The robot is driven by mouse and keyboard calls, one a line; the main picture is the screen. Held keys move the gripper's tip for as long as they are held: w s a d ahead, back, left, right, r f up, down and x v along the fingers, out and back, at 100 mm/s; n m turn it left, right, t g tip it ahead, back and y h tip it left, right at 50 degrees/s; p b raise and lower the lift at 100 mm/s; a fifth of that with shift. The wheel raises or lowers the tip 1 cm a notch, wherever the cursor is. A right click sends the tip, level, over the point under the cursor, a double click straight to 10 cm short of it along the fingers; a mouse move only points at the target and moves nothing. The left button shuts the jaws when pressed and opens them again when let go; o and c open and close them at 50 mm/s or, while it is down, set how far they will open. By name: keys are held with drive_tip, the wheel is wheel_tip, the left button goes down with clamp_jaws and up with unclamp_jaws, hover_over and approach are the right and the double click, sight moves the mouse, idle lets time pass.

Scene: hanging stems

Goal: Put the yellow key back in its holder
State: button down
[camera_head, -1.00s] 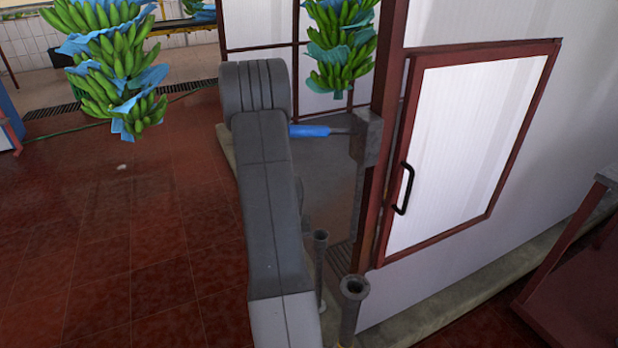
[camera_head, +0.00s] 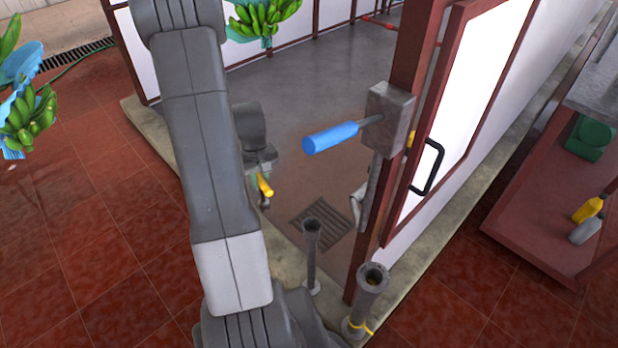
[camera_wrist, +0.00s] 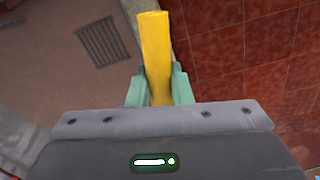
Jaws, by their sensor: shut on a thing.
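My gripper (camera_wrist: 160,88) is shut on the yellow key (camera_wrist: 154,45), which sticks out from between the greenish fingers in the wrist view. In the head view the key (camera_head: 265,186) shows as a short yellow rod at my gripper, right of my arm; its far end is not clear. I cannot tell for sure which is the key's holder. The key is apart from both.
A blue-handled rod (camera_head: 330,138) juts from a grey box (camera_head: 390,118) on the red door post. A white door with a black handle (camera_head: 428,168) is right of it. A floor drain (camera_head: 321,221) lies behind the tubes.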

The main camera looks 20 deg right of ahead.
drive_tip(key=s+d+r+n, duration=0.3)
drive_tip(key=s+d+r, duration=0.2)
drive_tip(key=s+d, duration=0.6)
wheel_tip(320, 180, down, 6)
drive_tip(key=b, duration=0.5)
drive_tip(key=shift+w+d+f, duration=0.15)
drive_tip(key=shift+w+d, duration=0.15)
drive_tip(key=shift+w, duration=0.05)
drive_tip(key=shift+f+b, duration=2.25)
drive_tip(key=shift+f, duration=0.6)
idle(1.7)
drive_tip(key=c, duration=0.8)
unclamp_jaws()
drive_tip(key=shift+c, duration=0.2)
